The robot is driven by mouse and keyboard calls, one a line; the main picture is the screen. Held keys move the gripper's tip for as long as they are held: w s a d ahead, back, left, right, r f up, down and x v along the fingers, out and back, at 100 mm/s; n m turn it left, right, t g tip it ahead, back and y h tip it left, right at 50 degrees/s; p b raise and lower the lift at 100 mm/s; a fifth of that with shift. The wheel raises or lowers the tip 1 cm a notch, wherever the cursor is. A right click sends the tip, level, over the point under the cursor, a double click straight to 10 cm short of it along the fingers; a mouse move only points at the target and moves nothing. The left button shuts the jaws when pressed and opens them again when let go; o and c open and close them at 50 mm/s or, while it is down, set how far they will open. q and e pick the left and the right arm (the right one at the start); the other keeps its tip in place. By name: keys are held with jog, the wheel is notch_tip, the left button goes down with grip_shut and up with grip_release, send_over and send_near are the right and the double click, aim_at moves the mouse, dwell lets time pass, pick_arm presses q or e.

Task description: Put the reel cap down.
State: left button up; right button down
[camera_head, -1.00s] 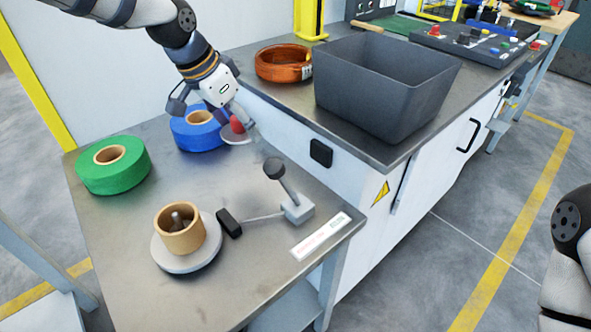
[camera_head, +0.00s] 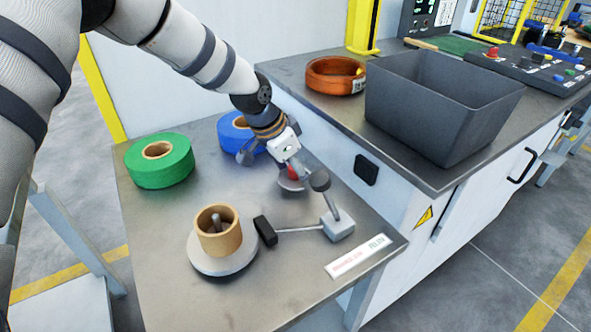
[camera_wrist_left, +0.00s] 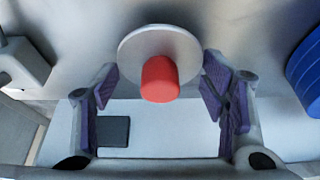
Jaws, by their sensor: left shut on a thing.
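The reel cap (camera_head: 292,184) is a pale grey disc with a red knob, low over the metal table between the blue roll and the lever device. My left gripper (camera_head: 291,171) is shut on it. In the left wrist view, the cap (camera_wrist_left: 132,47) lies between the purple finger pads of the gripper (camera_wrist_left: 160,88), its red knob facing the camera. Whether the cap touches the table, I cannot tell. My right gripper is out of view.
A green roll (camera_head: 176,171) and a blue roll (camera_head: 229,132) lie behind. A cardboard core on a round base (camera_head: 222,262) stands in front, beside a lever device (camera_head: 338,226). A dark bin (camera_head: 438,129) and an orange coil (camera_head: 318,78) sit on the right-hand counter.

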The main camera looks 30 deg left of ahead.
pick_arm(q)
jog(key=shift+f, duration=0.15)
jog(key=o, duration=1.3)
jog(key=shift+c, duration=0.2)
jog(key=p+v, duration=0.2)
jog(key=v, duration=1)
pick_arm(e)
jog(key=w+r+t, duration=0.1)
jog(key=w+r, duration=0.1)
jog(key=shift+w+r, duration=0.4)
